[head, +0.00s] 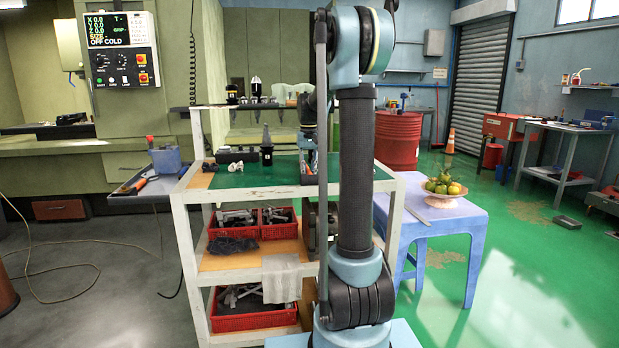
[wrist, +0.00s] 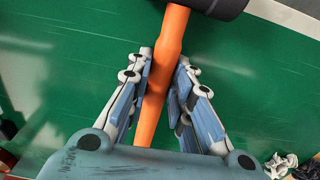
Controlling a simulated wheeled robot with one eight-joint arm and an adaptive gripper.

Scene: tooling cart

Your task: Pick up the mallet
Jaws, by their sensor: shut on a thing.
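The mallet has an orange handle (wrist: 160,75) and a black head (wrist: 222,5), which is cut off by the top edge of the wrist view. My gripper (wrist: 163,85) has one finger on each side of the handle and is shut on it, with the head beyond the fingertips. Green cart top shows below the mallet; I cannot tell how far it is above that surface.
The cart's green top (head: 235,178) carries a black tool holder (head: 267,147) and small parts. Red bins (head: 278,231) sit on its lower shelf. A blue table (head: 455,222) with a fruit bowl (head: 443,198) stands at the right. White crumpled pieces (wrist: 281,163) lie at the wrist view's lower right.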

